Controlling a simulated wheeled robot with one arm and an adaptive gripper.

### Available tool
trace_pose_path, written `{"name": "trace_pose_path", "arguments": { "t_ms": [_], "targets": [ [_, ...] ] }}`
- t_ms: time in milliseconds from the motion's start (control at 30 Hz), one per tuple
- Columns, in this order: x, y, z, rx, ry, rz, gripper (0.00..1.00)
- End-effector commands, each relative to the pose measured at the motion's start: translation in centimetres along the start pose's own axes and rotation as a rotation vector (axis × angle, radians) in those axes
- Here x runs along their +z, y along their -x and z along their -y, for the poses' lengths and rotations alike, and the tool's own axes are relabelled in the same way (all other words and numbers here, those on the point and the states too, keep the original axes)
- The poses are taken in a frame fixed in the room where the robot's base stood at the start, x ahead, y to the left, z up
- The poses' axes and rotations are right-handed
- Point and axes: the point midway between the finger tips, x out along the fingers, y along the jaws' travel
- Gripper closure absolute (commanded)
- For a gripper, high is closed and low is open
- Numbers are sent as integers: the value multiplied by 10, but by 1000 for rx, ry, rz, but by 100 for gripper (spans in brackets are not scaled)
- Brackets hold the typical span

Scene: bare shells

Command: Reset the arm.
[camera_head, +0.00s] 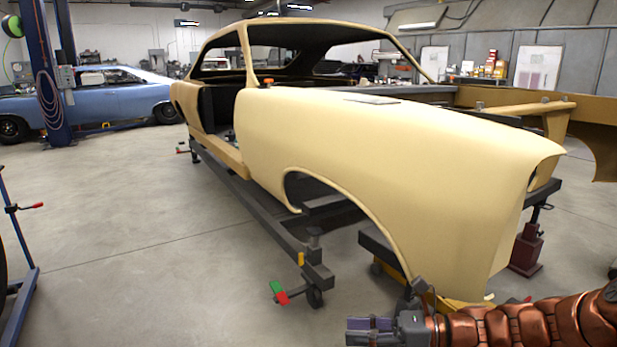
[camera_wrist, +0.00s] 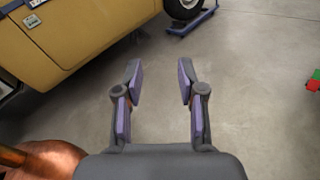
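My gripper (camera_head: 371,331) shows at the bottom right of the head view, at the end of my copper-coloured arm (camera_head: 540,322). It is low, in front of the car shell's front wheel arch. In the wrist view my gripper (camera_wrist: 160,83) has its two purple-padded fingers spread apart, with only bare floor seen between them. It holds nothing.
A cream car shell (camera_head: 370,150) stands on a dark wheeled frame (camera_head: 250,205). A yellow car body (camera_wrist: 80,35) fills the upper left of the wrist view. A blue car (camera_head: 100,100) and a blue post (camera_head: 45,75) stand back left. The floor (camera_head: 130,240) at left is mostly clear.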

Motion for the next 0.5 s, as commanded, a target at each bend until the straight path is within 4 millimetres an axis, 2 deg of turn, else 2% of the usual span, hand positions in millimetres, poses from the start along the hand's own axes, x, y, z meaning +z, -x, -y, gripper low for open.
{"name": "trace_pose_path", "arguments": {
  "t_ms": [33,200,367,500],
  "targets": [
    [17,-8,-23,43,71,-57,61],
    [30,-23,-84,190,310,-237,61],
    [37,-22,-135,336,531,-398,61],
    [42,-11,-174,471,714,-530,61]
  ]
}}
